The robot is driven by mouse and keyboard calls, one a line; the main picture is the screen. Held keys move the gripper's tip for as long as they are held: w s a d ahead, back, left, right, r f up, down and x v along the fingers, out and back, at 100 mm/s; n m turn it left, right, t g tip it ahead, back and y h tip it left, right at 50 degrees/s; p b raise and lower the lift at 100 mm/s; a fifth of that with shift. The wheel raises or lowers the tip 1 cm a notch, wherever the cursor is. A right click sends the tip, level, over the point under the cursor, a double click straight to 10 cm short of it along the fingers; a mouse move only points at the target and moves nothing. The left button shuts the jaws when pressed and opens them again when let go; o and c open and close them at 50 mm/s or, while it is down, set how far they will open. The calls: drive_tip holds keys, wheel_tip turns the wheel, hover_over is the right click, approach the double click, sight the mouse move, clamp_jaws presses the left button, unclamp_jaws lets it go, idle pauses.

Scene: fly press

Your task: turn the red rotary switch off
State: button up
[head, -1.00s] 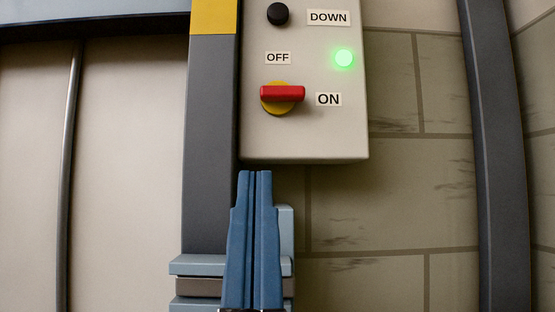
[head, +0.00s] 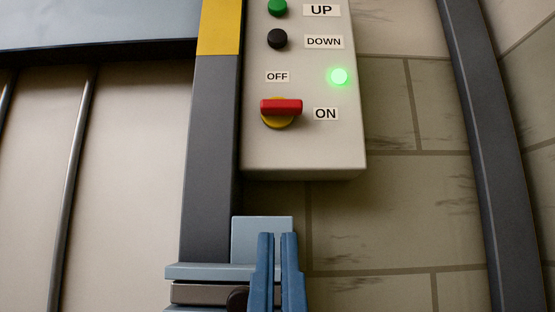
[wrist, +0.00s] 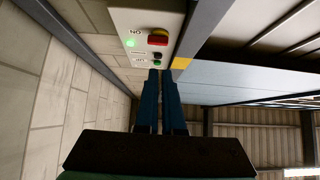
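The red rotary switch (head: 281,107) sits on a yellow round base on the light grey control box. Its red handle lies level, pointing right toward the ON label (head: 326,114). The OFF label (head: 277,77) is above it. A green lamp (head: 339,76) glows at the upper right of the switch. My gripper (head: 278,236) has blue fingers with a narrow empty gap between them. It is below the box in the head view, apart from the switch. The wrist view shows the red switch (wrist: 158,38) beyond the fingertips (wrist: 160,72).
The green UP button (head: 277,7) and black DOWN button (head: 277,39) are above the switch. A dark grey post (head: 212,150) with a yellow band stands left of the box. Another post (head: 490,130) stands at right, with block wall between.

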drive_tip(key=shift+o, duration=1.1)
drive_tip(key=shift+w+r+p, duration=0.1)
drive_tip(key=shift+r+p, duration=0.15)
drive_tip(key=shift+p, duration=0.15)
drive_tip(key=o, duration=0.4)
drive_tip(key=r+p, duration=0.1)
drive_tip(key=p, duration=0.1)
drive_tip(key=w+r+p, duration=0.1)
drive_tip(key=p, duration=0.1)
drive_tip(key=shift+w+r+m+g, duration=0.15)
drive_tip(key=shift+m+g, duration=0.15)
drive_tip(key=shift+m, duration=0.1)
drive_tip(key=shift+o, duration=0.2)
drive_tip(key=m+g+p, duration=0.9)
drive_tip(key=m+p, duration=0.8)
drive_tip(key=p, duration=4.3)
approach(282, 104)
drive_tip(key=w+p, duration=0.2)
drive_tip(key=w, duration=0.7)
drive_tip(key=shift+w, duration=0.2)
clamp_jaws()
